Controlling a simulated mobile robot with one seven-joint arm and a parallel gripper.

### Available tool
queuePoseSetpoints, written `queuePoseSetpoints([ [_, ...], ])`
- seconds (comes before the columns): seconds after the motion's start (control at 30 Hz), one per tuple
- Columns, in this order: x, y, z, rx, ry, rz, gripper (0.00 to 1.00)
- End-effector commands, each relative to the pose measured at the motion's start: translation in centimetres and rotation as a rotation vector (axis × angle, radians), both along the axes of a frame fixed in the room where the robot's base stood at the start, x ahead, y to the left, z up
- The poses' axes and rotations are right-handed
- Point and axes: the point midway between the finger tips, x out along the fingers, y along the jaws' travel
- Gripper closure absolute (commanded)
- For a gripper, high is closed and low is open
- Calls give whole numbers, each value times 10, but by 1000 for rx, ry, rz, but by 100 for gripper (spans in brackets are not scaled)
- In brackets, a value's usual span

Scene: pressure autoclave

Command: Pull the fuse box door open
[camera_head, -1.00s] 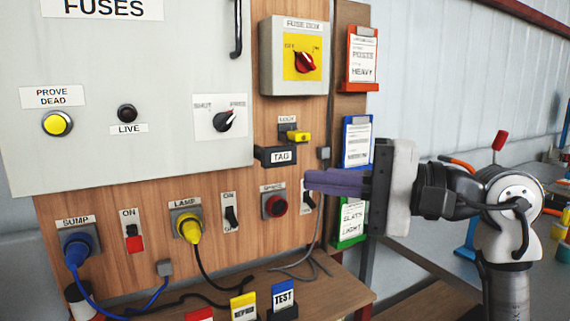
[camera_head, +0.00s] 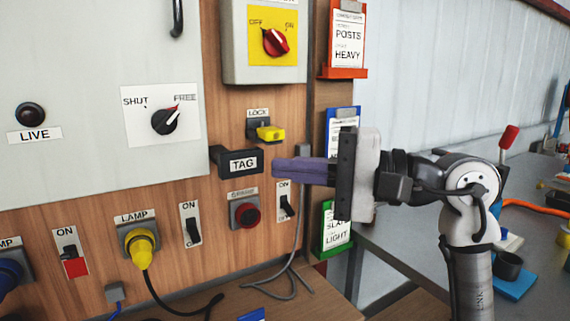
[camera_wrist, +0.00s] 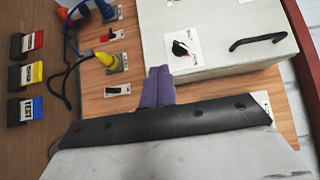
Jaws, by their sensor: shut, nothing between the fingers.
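The fuse box door (camera_head: 75,120) is the large grey panel at the left in the head view, lying flat with its box. It carries a SHUT/FREE knob (camera_head: 164,120), with the pointer toward FREE. A black bar handle (camera_head: 177,18) shows at the top edge, partly cut off. In the wrist view the door (camera_wrist: 215,42), its knob (camera_wrist: 181,48) and the whole handle (camera_wrist: 258,41) show. My gripper (camera_head: 275,170) has its purple fingers together and empty, just right of the TAG block, below and right of the door. The fingers also show in the wrist view (camera_wrist: 158,72).
The black TAG block (camera_head: 237,163) and yellow lock (camera_head: 268,133) stick out near my fingers. A fuse isolator box (camera_head: 265,65) is above. Plugs and switches, including the yellow lamp plug (camera_head: 141,245), line the board's lower part. A grey bench (camera_head: 420,245) stands right.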

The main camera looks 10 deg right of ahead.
Motion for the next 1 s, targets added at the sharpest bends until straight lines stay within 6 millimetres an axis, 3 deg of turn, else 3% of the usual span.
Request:
queuePoseSetpoints([
  [0.37, 34, 73, 4, 0, 0, 5, 100],
  [0.63, 1, 76, 2, 0, -1, -1, 100],
  [1.0, -5, 77, 0, 2, 0, 1, 100],
])
